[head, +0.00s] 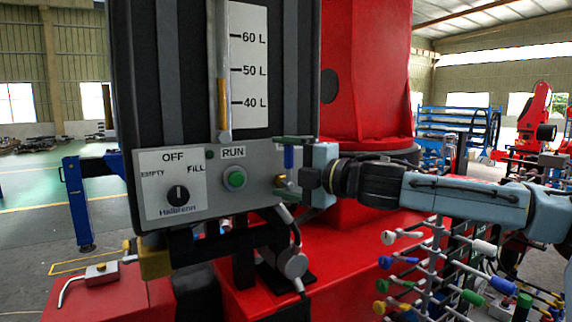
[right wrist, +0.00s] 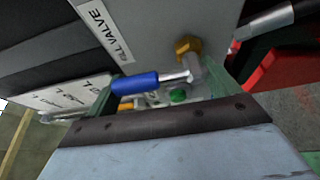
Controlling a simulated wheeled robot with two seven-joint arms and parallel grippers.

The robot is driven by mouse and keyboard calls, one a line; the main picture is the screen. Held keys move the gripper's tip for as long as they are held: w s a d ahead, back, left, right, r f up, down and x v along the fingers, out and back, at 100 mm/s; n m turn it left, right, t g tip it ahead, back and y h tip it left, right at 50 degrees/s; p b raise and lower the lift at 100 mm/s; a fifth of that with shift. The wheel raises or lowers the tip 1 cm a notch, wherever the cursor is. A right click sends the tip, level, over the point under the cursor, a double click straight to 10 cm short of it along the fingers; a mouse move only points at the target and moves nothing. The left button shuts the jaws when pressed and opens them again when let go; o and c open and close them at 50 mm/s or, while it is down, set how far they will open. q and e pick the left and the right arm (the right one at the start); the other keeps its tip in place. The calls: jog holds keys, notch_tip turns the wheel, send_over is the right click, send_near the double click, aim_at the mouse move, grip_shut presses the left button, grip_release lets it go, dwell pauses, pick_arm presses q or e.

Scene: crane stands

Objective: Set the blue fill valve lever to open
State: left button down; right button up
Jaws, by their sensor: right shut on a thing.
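The blue fill valve lever (head: 289,157) stands upright at the right end of the grey control panel, above a brass fitting (head: 280,181). My right gripper (head: 286,168) reaches in from the right, one finger above the lever and the other below it. In the right wrist view the blue handle (right wrist: 135,83) lies between the two greenish fingers (right wrist: 165,90), its end at the left finger. The brass fitting (right wrist: 188,46) shows behind it, beside the "FILL VALVE" label (right wrist: 103,28). The gripper is shut on the lever. My left gripper is out of view.
The panel (head: 210,205) carries a black selector knob (head: 178,195) and a green RUN button (head: 234,178). A level gauge (head: 249,65) stands above it. A hose fitting (head: 292,262) hangs below. A rack of coloured levers (head: 440,262) stands under my right arm.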

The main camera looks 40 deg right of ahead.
dwell(0.5)
jog(key=o, duration=1.2)
jog(key=shift+c, duration=0.2)
jog(key=shift+f+b, duration=0.1)
jog(key=shift+b, duration=0.2)
jog(key=b+v, duration=1)
jog(key=v, duration=0.3)
jog(key=shift+s, duration=0.25)
